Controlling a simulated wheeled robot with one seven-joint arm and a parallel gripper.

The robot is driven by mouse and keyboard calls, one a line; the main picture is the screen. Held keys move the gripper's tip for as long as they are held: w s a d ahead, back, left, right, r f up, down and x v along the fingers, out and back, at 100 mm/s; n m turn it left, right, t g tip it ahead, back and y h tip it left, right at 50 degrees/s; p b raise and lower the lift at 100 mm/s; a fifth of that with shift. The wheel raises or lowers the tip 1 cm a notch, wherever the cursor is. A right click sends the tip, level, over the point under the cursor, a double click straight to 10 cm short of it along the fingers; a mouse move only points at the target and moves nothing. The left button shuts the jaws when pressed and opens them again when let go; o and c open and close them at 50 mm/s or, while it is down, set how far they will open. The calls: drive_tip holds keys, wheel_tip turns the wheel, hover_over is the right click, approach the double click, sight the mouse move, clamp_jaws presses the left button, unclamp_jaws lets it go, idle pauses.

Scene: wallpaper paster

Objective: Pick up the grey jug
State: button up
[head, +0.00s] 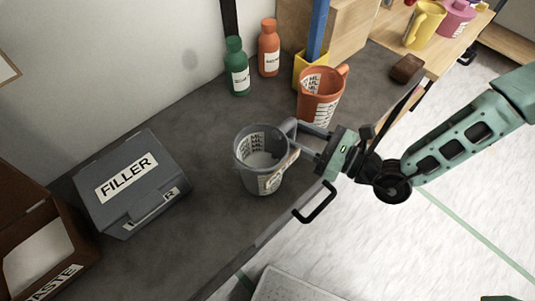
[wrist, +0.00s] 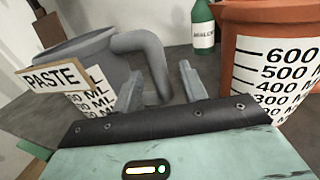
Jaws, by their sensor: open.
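The grey jug (head: 248,178) stands upright on the dark worktop, with measuring marks and a "PASTE" tag on it. Its handle (head: 289,127) points to the upper right, towards my gripper. In the wrist view the jug (wrist: 101,62) is at the left, and its handle (wrist: 150,60) comes down between my fingers in the picture. My gripper (head: 299,138) is open with its fingertips at the handle. In the wrist view my gripper (wrist: 160,83) shows one finger on each side of the handle. I cannot tell whether either touches it.
An orange measuring jug (head: 318,108) stands close behind my gripper, and at the right in the wrist view (wrist: 240,60). Green (head: 237,70) and orange (head: 269,50) bottles stand further back. A grey "FILLER" box (head: 120,195) is at the left. The worktop between box and jug is clear.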

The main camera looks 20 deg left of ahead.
drive_tip(key=shift+w+a, duration=0.1)
drive_tip(key=shift+a, duration=1.3)
clamp_jaws()
